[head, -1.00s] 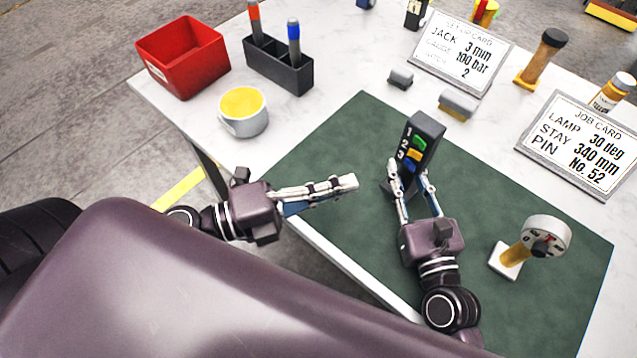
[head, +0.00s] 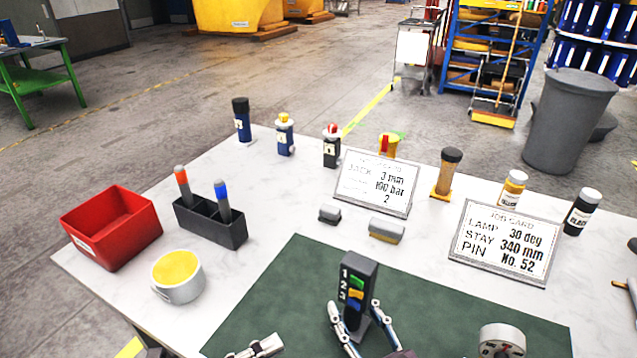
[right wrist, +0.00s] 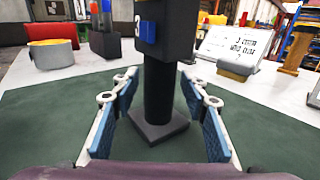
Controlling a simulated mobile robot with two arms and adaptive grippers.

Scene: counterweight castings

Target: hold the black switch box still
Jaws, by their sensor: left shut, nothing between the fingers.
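The black switch box (head: 362,272) stands upright on a post and square foot on the green mat (head: 290,290). Its face carries the numbers 1, 2, 3 beside green, yellow and blue switches. In the right wrist view the box (right wrist: 178,25) is cut off at the top, and its post and foot show. My right gripper (head: 354,312) is open, one finger on each side of the post; in the right wrist view (right wrist: 160,80) gaps show between fingers and post. My left gripper (head: 268,346) is shut and empty at the bottom edge, left of the box and apart from it.
Behind the mat are two small grey-topped blocks (head: 387,231), a set-up card (head: 375,187) and a job card (head: 505,243). A red bin (head: 112,228), pen holder (head: 212,222) and yellow-filled mug (head: 178,277) stand at left. A round dial (head: 502,340) is at lower right.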

